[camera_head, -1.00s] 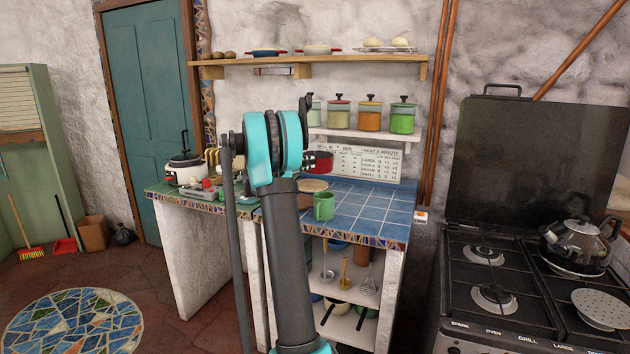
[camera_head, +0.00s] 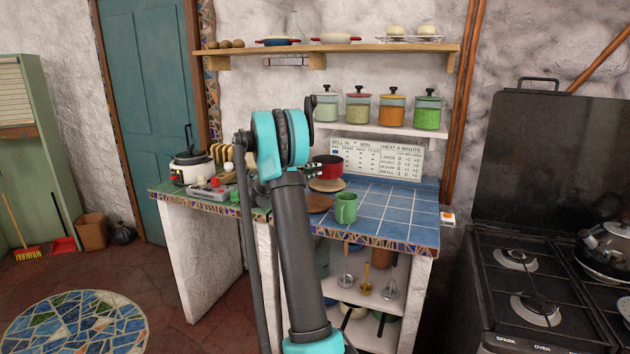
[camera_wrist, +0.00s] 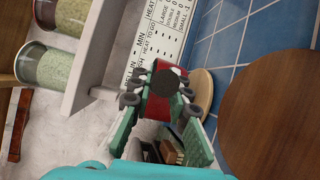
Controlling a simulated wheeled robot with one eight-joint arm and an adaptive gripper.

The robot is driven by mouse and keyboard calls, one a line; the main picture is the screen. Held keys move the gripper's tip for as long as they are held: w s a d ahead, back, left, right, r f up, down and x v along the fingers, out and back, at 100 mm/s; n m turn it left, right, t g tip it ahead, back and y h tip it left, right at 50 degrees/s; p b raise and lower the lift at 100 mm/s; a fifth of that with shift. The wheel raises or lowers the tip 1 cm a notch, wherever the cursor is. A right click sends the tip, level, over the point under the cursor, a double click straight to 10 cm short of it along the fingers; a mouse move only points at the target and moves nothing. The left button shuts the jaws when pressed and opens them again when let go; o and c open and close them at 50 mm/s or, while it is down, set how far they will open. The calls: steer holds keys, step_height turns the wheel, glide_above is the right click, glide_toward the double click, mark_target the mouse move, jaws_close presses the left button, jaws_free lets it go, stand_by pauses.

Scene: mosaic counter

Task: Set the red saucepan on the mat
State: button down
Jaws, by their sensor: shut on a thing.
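The red saucepan (camera_head: 328,166) is upright at the back left of the blue-tiled counter, right over a pale tan round mat (camera_head: 328,186). I cannot tell whether its base touches the mat. In the wrist view my gripper (camera_wrist: 162,96) is shut on the saucepan, whose red side (camera_wrist: 156,116) shows between the fingers; its dark handle points toward the camera. The tan mat (camera_wrist: 203,92) shows just right of the fingers.
A brown round board (camera_head: 318,203) lies in front of the mat, with a green mug (camera_head: 346,208) beside it. A shelf (camera_head: 375,129) of canisters is above. A toaster (camera_head: 222,154) and a white cooker (camera_head: 190,170) stand left. Tiles on the right are clear.

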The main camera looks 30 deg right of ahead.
steer(key=shift+f, duration=1.9)
steer(key=c, duration=1.4)
jaws_free()
steer(key=shift+f, duration=0.1)
steer(key=shift+c, duration=0.2)
steer(key=s+a, duration=0.2)
steer(key=a, duration=0.9)
steer(key=shift+s+a+r, duration=0.2)
steer(key=shift+a+r, duration=0.2)
steer(key=s+a+f+m+y, duration=0.1)
steer(key=s+a+f+y, duration=0.4)
steer(key=s, duration=0.8)
steer(key=s+a+f+m+y, duration=0.1)
steer(key=s+a+f+y, duration=0.5)
steer(key=s+a, duration=0.5)
steer(key=s+a+f+m+t+y, duration=0.1)
steer(key=s+a+f+y, duration=0.5)
steer(key=s, duration=1)
steer(key=a+f, duration=0.1)
steer(key=a, duration=0.1)
steer(key=shift+a+f+m, duration=0.25)
steer(key=shift+a+m, duration=0.05)
steer(key=shift+m, duration=0.1)
